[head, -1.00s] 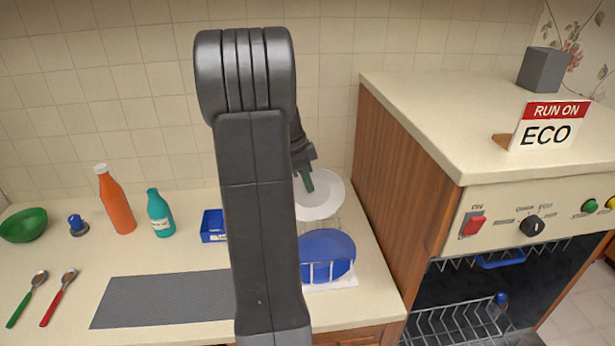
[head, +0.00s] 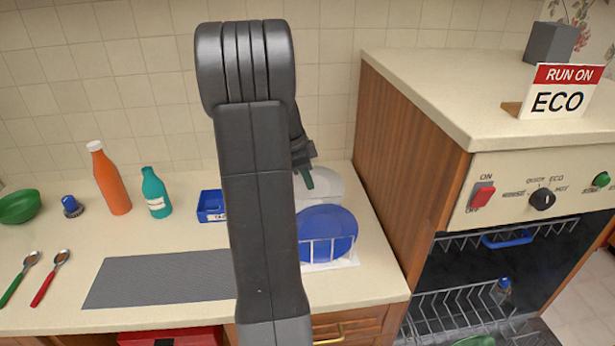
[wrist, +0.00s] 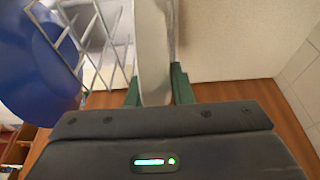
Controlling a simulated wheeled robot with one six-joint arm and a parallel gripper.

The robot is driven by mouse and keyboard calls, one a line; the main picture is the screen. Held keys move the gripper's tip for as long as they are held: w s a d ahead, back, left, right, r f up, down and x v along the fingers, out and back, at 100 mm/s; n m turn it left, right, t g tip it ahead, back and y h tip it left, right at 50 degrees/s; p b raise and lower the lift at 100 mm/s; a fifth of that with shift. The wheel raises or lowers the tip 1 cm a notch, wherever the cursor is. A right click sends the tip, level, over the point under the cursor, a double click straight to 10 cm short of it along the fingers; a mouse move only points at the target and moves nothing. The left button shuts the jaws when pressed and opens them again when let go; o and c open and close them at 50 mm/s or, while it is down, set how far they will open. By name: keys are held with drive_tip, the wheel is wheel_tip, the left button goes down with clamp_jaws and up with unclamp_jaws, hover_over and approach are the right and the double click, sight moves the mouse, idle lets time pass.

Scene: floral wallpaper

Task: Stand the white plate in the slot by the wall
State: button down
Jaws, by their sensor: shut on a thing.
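The white plate (head: 328,185) is in my gripper (head: 306,181), upright or nearly so, behind the blue plate in the head view. In the wrist view the white plate (wrist: 153,45) shows edge-on between the green fingertips (wrist: 157,88). The blue plate (head: 328,232) stands in the white wire rack (head: 325,250) on the counter; both also show in the wrist view, as the blue plate (wrist: 35,65) and rack wires (wrist: 98,40). The white plate's lower part is hidden, so I cannot tell whether it touches the rack.
The wooden side (head: 405,150) of the dishwasher cabinet rises close right of the rack. A blue box (head: 210,206) stands to the left, with a grey mat (head: 160,278) in front. Orange (head: 108,180) and teal (head: 155,193) bottles stand further left. The tiled wall is behind.

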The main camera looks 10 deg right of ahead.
drive_tip(key=c, duration=1.2)
unclamp_jaws()
drive_tip(key=b+v, duration=0.1)
drive_tip(key=v, duration=1.2)
drive_tip(key=shift+r, duration=0.4)
drive_tip(key=shift+a, duration=0.15)
drive_tip(key=shift+d+p+x, duration=0.2)
drive_tip(key=shift+p+x, duration=0.9)
drive_tip(key=shift+x, duration=5.15)
